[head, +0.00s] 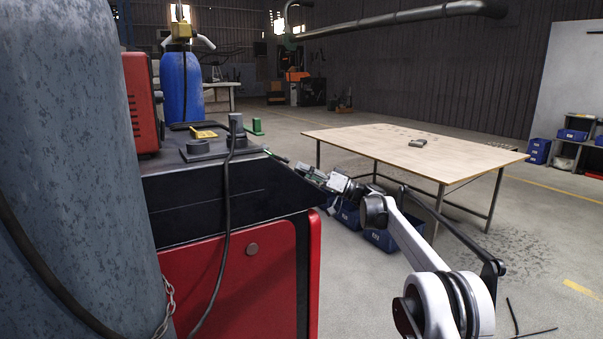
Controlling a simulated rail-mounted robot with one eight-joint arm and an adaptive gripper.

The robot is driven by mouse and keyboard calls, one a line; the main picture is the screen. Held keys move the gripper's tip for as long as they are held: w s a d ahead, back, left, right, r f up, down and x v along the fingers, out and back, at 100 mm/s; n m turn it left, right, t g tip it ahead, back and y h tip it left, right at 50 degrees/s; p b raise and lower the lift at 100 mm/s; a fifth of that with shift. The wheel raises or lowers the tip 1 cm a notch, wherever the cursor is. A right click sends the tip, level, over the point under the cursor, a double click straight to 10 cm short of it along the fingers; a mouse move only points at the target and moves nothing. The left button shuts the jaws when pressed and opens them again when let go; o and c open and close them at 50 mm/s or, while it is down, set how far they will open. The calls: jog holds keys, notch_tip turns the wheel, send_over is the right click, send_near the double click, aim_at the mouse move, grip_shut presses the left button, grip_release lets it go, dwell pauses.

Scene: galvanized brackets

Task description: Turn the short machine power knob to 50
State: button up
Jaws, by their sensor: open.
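A red and black machine (245,265) stands at the left centre, its dark top lower than the red unit behind it. No power knob or scale can be made out on the faces I see, so its setting cannot be read. My gripper (283,160) is at the machine's far right top edge, small and partly hidden by that edge. It is open, with nothing seen between its fingers. I cannot tell whether it touches the machine. My white and dark arm reaches up to it from the lower right.
A grey gas cylinder (70,170) with a chain and black cable fills the left foreground. A blue cylinder (181,88) stands behind. A wooden table (385,142) with small brackets is at the right, with blue bins (381,238) by it. The floor between is mostly clear.

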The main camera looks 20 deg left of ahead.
jog(key=shift+a, duration=0.15)
grip_shut()
jog(key=shift+r, duration=0.1)
jog(key=shift+r+m+t+p, duration=0.1)
jog(key=shift+m+t+p, duration=0.2)
jog(key=shift+m+t, duration=0.7)
jog(key=shift+m+t+h, duration=0.4)
jog(key=shift+t, duration=0.5)
jog(key=shift+m+t+p, duration=0.35)
jog(key=shift+m+t, duration=0.05)
jog(key=shift+t, duration=0.1)
